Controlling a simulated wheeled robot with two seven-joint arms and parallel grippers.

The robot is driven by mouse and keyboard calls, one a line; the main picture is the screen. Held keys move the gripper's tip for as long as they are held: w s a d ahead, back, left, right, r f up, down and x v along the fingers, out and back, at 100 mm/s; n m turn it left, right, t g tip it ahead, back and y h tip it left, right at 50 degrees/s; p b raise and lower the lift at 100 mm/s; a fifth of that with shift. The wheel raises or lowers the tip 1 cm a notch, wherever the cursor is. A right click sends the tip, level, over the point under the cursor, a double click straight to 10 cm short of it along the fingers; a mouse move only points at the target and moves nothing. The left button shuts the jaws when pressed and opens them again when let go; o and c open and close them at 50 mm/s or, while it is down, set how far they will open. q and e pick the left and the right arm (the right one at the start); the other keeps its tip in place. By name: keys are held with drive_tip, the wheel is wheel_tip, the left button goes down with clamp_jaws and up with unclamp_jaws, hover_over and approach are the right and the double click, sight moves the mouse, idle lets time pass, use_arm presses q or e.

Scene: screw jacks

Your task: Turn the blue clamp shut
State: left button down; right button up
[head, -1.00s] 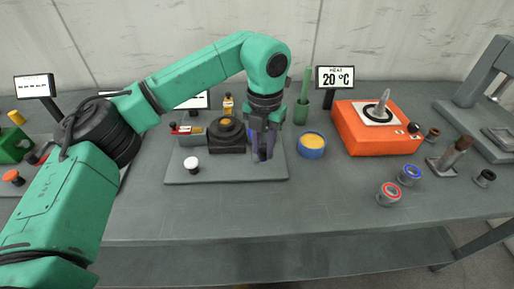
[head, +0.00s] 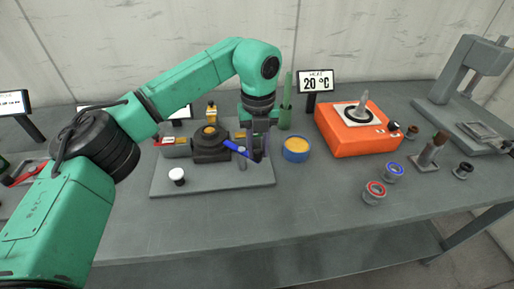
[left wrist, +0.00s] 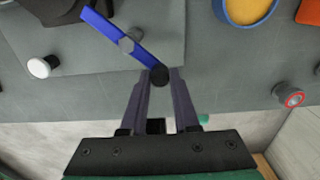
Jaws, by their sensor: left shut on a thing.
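The blue clamp (head: 236,147) is a blue bar on a small grey post at the right part of a grey base plate (head: 205,187). In the head view it runs from the round black fixture (head: 208,145) to my left gripper (head: 255,156). In the left wrist view the blue bar (left wrist: 108,30) lies slanted across the grey pivot (left wrist: 130,40), with a black knob (left wrist: 160,76) at its near end. My left gripper (left wrist: 161,80) is shut on this knob, one finger on each side. My right gripper is not in view.
A white-topped button (head: 177,175) stands at the plate's front left. A blue bowl of yellow stuff (head: 296,149) is close to the right of the gripper. An orange heater (head: 358,138) stands further right. The table front (head: 230,220) is clear.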

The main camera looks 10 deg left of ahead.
use_arm(q)
drive_tip(key=shift+r, duration=0.1)
drive_tip(key=c, duration=0.7)
unclamp_jaws()
drive_tip(key=shift+o, duration=0.2)
wheel_tip(320, 180, up, 14)
drive_tip(key=shift+r, duration=0.25)
